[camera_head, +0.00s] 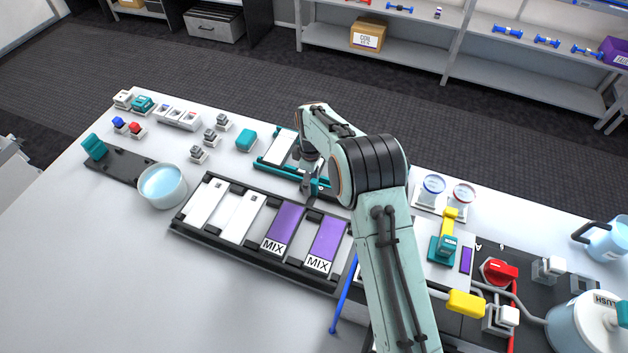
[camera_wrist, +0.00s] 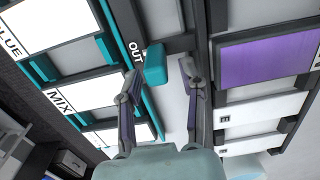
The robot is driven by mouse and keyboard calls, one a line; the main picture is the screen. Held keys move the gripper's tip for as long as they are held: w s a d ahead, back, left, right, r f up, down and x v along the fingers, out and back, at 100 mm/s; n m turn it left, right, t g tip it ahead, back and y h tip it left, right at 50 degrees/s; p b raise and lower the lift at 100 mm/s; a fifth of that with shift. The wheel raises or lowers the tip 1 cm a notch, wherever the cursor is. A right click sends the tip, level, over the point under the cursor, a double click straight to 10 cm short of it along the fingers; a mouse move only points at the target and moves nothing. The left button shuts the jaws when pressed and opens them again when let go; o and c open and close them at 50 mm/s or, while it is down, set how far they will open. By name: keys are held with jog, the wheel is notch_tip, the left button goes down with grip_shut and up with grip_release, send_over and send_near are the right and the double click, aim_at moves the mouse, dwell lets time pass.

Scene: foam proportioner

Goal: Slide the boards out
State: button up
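A dark rack (camera_head: 235,252) holds white boards (camera_head: 205,203) and purple boards (camera_head: 284,228), the purple ones marked MIX. A purple board (camera_wrist: 265,62) also shows at right in the wrist view. Behind the dark rack, a teal-edged rack (camera_head: 262,163) is partly hidden by my arm. In the wrist view, its white boards (camera_wrist: 78,97) show at left, with MIX and BLUE lettering. My gripper (camera_wrist: 160,72) has its fingers apart on either side of a teal block (camera_wrist: 155,64) beside the word OUT. Contact with the block cannot be told. The fingertips are hard to see in the head view.
A bowl of light blue liquid (camera_head: 162,185) stands left of the dark rack. A blue rod (camera_head: 344,293) lies near my arm. The front left of the table is clear.

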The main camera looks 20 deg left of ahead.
jog(key=shift+d, duration=0.15)
jog(key=shift+r, duration=0.2)
notch_tip(320, 180, up, 12)
jog(key=shift+f, duration=0.15)
dwell(0.5)
